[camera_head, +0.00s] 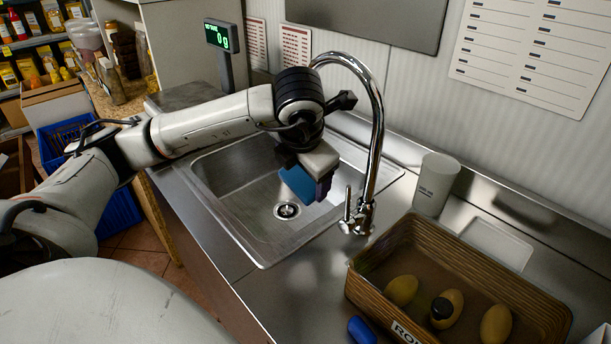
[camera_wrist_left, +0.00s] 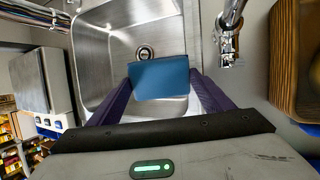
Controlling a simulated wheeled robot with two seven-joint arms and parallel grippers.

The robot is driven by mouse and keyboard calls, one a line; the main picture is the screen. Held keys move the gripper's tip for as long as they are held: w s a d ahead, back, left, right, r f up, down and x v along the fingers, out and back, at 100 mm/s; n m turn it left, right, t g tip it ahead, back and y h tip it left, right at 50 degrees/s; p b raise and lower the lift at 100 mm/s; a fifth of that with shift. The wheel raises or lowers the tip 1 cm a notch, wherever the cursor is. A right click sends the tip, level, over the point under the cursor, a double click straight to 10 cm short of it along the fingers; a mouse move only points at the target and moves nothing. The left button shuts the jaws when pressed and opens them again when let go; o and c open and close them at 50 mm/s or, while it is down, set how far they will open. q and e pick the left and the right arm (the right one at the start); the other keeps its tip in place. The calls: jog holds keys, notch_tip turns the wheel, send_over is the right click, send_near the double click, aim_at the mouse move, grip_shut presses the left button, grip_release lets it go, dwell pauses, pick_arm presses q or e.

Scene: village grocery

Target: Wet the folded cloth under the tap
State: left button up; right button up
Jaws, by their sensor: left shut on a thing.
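The folded blue cloth (camera_head: 299,185) is in my left gripper (camera_head: 318,190), over the steel sink (camera_head: 234,170). In the left wrist view the cloth (camera_wrist_left: 159,77) sits between the two purple fingers of the left gripper (camera_wrist_left: 160,92), which are shut on it. The chrome tap (camera_head: 376,110) arches over the sink from its right edge, and the gripper is left of the tap's upright. The tap's lever stands at its base. No water stream shows. The drain (camera_head: 287,210) is visible below the cloth. My right gripper is not in view.
A brown basket (camera_head: 450,262) with several yellowish items stands right of the tap. A white cup (camera_head: 436,184) stands behind the basket. A blue object (camera_head: 361,330) lies on the counter in front. A scale display (camera_head: 222,36) stands at the back left.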

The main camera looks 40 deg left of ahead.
pick_arm(q)
jog(key=shift+w+a+f, duration=0.15)
jog(key=shift+w+a, duration=0.35)
jog(key=shift+w, duration=0.05)
jog(key=shift+w+a+f, duration=0.15)
jog(key=shift+w+a, duration=0.3)
jog(key=shift+w, duration=0.05)
jog(key=shift+w+a+f, duration=0.2)
jog(key=shift+w+a, duration=0.35)
jog(key=shift+w, duration=0.1)
jog(key=shift+w+a+f, duration=0.15)
jog(key=shift+w+a, duration=0.35)
jog(key=shift+w, duration=0.1)
jog(key=shift+w+a+f+b, duration=0.2)
jog(key=shift+w+a+f, duration=0.1)
jog(key=shift+w+a, duration=0.65)
jog(key=shift+w+a+f+b, duration=0.15)
jog(key=shift+w+a+f, duration=0.1)
jog(key=shift+w+a, duration=0.7)
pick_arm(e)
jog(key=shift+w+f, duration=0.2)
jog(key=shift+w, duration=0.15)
pick_arm(q)
jog(key=shift+w+d, duration=0.1)
